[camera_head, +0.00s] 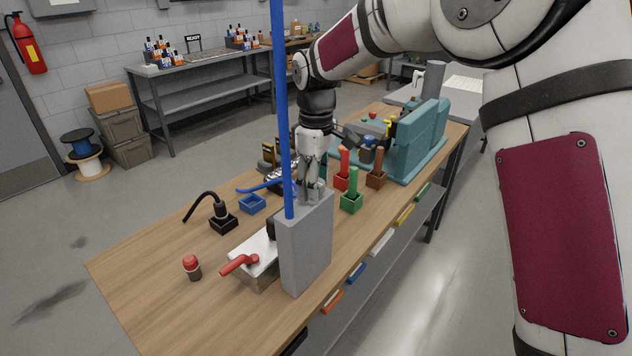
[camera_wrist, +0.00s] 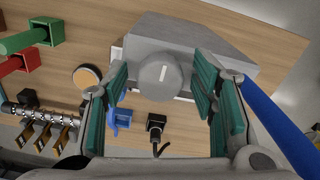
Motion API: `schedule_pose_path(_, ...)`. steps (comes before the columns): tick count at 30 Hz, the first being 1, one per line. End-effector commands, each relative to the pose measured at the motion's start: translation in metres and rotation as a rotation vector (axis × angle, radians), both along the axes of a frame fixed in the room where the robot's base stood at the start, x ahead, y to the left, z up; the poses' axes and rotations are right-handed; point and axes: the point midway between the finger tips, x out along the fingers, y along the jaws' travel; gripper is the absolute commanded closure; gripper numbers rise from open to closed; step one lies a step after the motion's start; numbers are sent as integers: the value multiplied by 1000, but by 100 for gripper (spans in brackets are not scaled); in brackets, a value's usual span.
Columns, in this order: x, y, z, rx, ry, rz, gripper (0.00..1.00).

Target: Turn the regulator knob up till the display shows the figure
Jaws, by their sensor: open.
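The regulator is a grey box (camera_head: 308,252) standing upright on the wooden bench in the head view. Its round grey knob (camera_wrist: 160,76) with a white mark shows in the wrist view, between my fingers. My gripper (camera_head: 312,187) points down above the box top in the head view. In the wrist view my gripper (camera_wrist: 162,88) is open, with one teal-padded finger on each side of the knob and gaps between. I cannot tell how far the fingertips are above the knob. No display or figure is readable in either view.
Green (camera_head: 352,190), red and brown handled blocks stand to the right, a teal machine (camera_head: 415,140) behind.

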Motion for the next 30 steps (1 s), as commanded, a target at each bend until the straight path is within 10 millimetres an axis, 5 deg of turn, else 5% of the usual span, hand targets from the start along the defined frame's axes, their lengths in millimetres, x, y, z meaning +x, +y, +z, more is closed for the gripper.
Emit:
schedule_pose_path(2,0,0,0,0,0,0,48)
schedule_pose_path(9,0,0,0,0,0,0,96)
schedule_pose_path(20,0,0,0,-1,0,-42,96)
schedule_pose_path(30,0,0,0,-2,0,-269,96)
